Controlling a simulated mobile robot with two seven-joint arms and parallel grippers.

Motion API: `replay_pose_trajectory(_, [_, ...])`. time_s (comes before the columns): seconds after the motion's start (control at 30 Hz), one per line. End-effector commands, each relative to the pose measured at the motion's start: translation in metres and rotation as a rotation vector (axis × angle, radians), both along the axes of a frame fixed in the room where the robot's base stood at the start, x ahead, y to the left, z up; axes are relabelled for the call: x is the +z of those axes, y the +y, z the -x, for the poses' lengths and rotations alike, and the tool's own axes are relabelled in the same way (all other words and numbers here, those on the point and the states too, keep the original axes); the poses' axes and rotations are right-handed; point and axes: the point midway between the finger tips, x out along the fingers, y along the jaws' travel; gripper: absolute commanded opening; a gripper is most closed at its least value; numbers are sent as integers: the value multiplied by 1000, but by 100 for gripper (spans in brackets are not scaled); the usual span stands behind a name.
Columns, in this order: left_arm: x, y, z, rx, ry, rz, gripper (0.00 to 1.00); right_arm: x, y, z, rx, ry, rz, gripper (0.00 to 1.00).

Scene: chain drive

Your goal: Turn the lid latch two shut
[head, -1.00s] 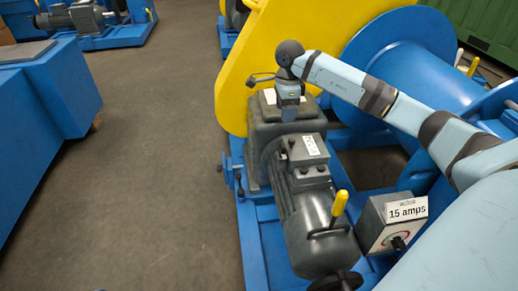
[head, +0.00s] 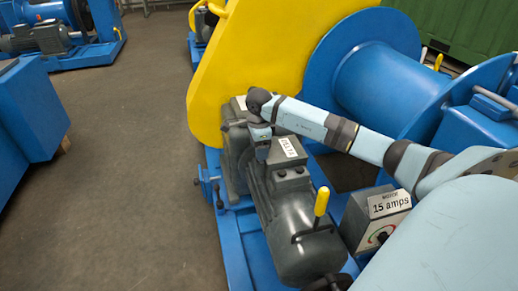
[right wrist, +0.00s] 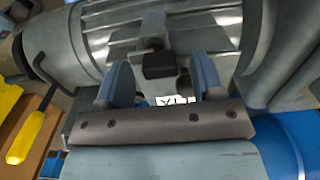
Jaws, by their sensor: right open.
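The grey motor (head: 295,225) carries a terminal box (head: 290,178) with a white label (head: 288,147) and small dark knobs on its lid. I cannot tell which of these is lid latch two. My right gripper (head: 262,152) points down at the far edge of this box. In the right wrist view my right gripper (right wrist: 160,82) is open, its two blue fingers apart. A small dark block (right wrist: 158,65) shows between and beyond them; I see no contact. Part of a white label (right wrist: 175,100) shows near it. My left gripper is not in view.
A yellow guard (head: 260,60) and blue drum (head: 375,80) stand behind. Open floor (head: 120,180) lies to the left.

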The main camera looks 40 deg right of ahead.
Motion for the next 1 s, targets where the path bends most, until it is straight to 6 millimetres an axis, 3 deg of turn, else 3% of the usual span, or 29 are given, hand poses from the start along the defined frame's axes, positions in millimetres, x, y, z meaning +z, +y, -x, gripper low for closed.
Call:
replay_pose_trajectory(0.2, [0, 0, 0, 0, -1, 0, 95, 0, 0, 0, 0, 0, 0, 62])
replay_pose_trajectory(0.4, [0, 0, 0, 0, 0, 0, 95, 0, 0, 0, 0, 0, 0, 16])
replay_pose_trajectory(0.43, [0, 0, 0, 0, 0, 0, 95, 0, 0, 0, 0, 0, 0, 12])
replay_pose_trajectory(0.77, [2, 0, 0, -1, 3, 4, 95, 1, 0, 0, 39, 0, 1, 12])
replay_pose_trajectory(1.0, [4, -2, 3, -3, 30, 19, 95, 2, 0, 0, 175, 1, 2, 12])
